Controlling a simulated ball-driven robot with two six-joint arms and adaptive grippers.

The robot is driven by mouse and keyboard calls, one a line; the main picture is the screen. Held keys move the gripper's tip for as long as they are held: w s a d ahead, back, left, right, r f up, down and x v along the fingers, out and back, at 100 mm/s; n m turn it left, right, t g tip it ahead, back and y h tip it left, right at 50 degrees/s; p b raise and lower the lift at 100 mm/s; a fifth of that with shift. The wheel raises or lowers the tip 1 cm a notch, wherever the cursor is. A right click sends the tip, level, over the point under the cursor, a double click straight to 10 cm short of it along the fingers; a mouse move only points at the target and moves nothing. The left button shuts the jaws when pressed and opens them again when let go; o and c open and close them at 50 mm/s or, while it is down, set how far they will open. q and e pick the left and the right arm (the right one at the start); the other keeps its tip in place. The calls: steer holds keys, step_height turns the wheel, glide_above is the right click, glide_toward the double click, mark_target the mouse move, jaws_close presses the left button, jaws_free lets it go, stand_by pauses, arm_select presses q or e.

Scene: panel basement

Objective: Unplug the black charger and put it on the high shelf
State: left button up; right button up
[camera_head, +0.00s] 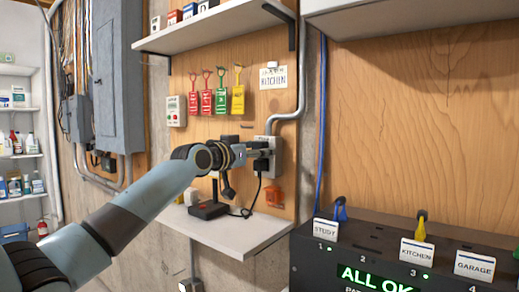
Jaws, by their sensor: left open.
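A black charger (261,165) sits at the grey-white wall outlet (277,158), with a black cable hanging from it. My left gripper (262,151) is at the outlet, its open fingers pointing right, close to the charger and partly covering it. I cannot tell whether the fingers touch it. The high shelf (225,31) is a white board on black brackets above the hanging tags. Several small boxes (190,11) stand on it toward the left. My right gripper is out of view.
Coloured tags (221,99) hang on the plywood. A black panel (380,245) with labelled sockets stands at right. The high shelf's right part looks clear.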

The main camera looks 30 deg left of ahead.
arm_select(q)
jaws_close()
stand_by(0.3)
steer(key=shift+s, duration=0.15)
steer(key=shift+s+a+p, duration=0.15)
steer(key=shift+s+p, duration=1.3)
steer(key=shift+s+a+p, duration=0.1)
steer(key=shift+s+p, duration=1.3)
